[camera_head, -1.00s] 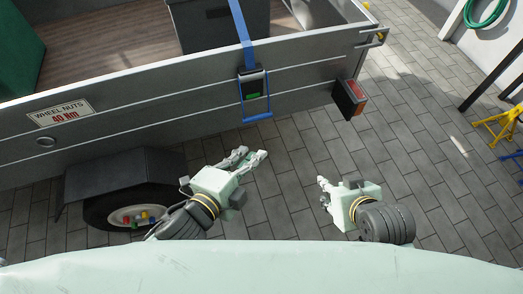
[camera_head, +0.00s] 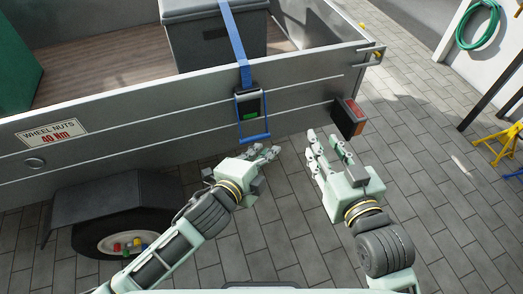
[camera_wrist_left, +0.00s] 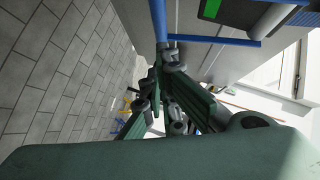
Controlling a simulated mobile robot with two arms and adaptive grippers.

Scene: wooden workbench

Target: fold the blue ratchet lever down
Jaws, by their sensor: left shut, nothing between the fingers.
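The blue ratchet lever (camera_head: 255,138) is a U-shaped frame on the trailer's side wall. It hangs around a dark ratchet body (camera_head: 250,104) with a green patch, with its crossbar at the bottom. A blue strap (camera_head: 235,45) runs up from the ratchet over the wall. My left gripper (camera_head: 265,150) is shut and empty, just below the crossbar in the head view. In the left wrist view the fingertips (camera_wrist_left: 165,65) are close to a corner of the blue lever (camera_wrist_left: 215,40); I cannot tell whether they touch. My right gripper (camera_head: 325,145) is open and empty, to the right of the lever.
A red-and-orange tail light (camera_head: 349,117) juts from the trailer wall (camera_head: 130,130) close to my right gripper. A grey box (camera_head: 205,45) stands in the trailer bed. A wheel (camera_head: 110,238) under a dark fender is at lower left.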

